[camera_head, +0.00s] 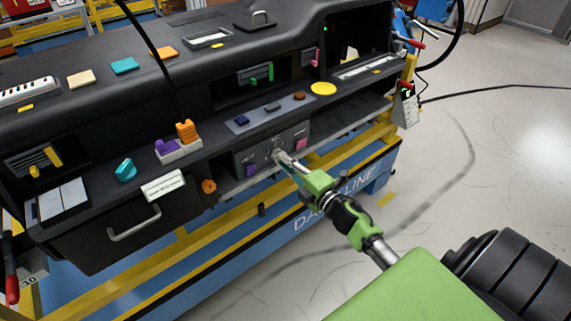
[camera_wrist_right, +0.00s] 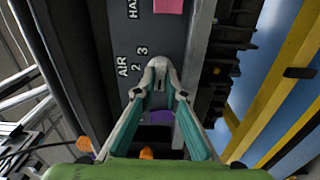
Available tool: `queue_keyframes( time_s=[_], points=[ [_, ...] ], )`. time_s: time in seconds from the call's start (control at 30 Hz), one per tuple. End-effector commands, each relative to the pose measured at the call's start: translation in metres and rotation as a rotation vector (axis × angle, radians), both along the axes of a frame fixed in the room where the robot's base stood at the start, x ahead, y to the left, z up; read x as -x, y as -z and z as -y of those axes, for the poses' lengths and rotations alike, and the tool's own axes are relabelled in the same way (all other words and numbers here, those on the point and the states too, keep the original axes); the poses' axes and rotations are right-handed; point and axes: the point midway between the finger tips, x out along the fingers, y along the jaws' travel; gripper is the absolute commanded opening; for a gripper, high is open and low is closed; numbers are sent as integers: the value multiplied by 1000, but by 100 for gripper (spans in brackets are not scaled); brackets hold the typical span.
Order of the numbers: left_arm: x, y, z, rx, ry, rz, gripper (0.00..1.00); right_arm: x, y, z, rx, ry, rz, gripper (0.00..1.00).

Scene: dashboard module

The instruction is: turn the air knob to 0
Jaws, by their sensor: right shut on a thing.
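The air knob (camera_wrist_right: 160,84) is on the dark control panel (camera_head: 243,158) at the front of the dashboard module. My right gripper (camera_head: 281,157) reaches this panel from the lower right and is shut on the knob. In the right wrist view, the fingertips (camera_wrist_right: 160,66) meet around the knob and hide most of it. The printed word AIR and the numbers 2 and 3 show left of and above the fingertips. The 0 mark and the knob's pointer cannot be made out. My left gripper is not in view.
A pink button (camera_head: 301,145) and a purple button (camera_head: 250,171) flank the knob on the panel. An orange knob (camera_head: 208,186) and a drawer handle (camera_head: 134,224) are to the left. A yellow rail (camera_head: 330,155) runs below.

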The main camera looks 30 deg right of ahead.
Motion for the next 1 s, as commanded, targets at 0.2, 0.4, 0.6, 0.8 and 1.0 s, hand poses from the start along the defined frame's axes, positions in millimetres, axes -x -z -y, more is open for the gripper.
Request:
queue_keyframes(
  time_s=[0.2,0.4,0.6,0.8,1.0],
  points=[
    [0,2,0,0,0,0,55,0,1,0,44,-1,2,0],
    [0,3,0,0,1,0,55,0,0,0,55,-1,3,0],
    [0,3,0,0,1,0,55,0,1,0,55,-1,3,0],
    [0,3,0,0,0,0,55,0,1,0,53,-1,3,28],
    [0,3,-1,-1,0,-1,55,0,0,0,52,0,3,28]
  ],
)
